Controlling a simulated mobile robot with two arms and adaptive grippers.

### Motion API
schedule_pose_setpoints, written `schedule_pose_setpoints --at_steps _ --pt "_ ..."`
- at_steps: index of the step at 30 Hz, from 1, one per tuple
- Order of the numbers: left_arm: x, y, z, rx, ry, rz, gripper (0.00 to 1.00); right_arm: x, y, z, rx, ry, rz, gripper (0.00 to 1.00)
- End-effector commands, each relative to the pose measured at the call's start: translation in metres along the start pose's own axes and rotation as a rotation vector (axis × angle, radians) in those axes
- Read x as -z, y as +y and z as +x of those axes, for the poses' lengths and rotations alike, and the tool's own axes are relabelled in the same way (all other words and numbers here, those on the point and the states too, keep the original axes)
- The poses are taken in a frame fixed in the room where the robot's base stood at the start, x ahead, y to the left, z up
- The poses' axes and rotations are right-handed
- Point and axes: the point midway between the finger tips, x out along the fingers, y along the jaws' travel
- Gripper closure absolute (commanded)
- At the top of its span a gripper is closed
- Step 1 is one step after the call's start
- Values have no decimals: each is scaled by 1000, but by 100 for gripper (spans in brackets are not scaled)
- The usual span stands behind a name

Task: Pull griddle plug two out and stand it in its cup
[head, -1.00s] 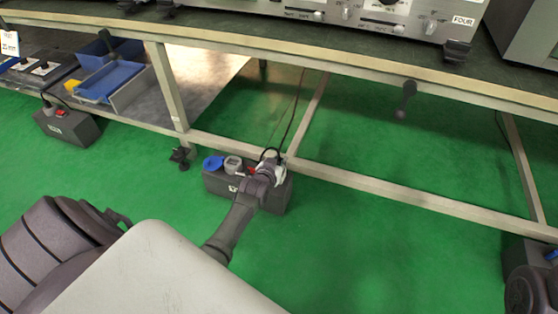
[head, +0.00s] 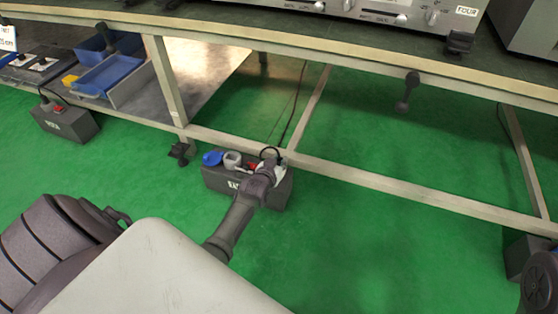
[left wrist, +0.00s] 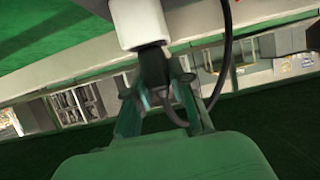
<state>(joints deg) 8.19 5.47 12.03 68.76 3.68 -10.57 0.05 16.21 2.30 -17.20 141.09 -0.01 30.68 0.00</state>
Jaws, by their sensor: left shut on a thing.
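My left gripper (head: 272,165) is at the right end of the top of a dark floor box (head: 245,192) under the bench. In the left wrist view my left gripper (left wrist: 155,85) is shut on a dark plug part (left wrist: 152,66). A white cylinder (left wrist: 140,22) adjoins the plug, and a black cable (left wrist: 226,60) loops beside it. I cannot tell whether the plug is still seated. A grey-white cup-like fitting (head: 232,160) and a blue cap-like fitting (head: 212,158) stand on the box's left part.
A bench rail (head: 370,188) runs low behind the box, and a bench leg (head: 170,88) stands at its left. Another box (head: 65,122) is at the left. Blue bins (head: 110,76) sit on a low shelf.

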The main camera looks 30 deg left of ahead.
Motion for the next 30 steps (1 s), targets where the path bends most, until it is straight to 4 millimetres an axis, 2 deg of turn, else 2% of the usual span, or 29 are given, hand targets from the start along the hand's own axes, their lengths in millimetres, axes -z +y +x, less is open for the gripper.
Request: schedule_pose_setpoints --at_steps 3,4,9,21,26,30 --pt "-3 0 2 0 1 0 100 1 -1 1 4 7 -1 100" --pt "-2 0 2 0 2 0 76 2 -1 3 4 10 -2 100" --pt "-2 0 1 0 1 0 49 2 0 4 5 14 -2 100" --pt "-3 0 -4 0 0 0 49 1 0 2 1 10 -2 100" --pt "-4 0 -27 0 0 -1 49 1 0 2 2 10 -2 100" --pt "-4 0 -56 0 0 -1 49 1 0 2 2 10 -1 100"
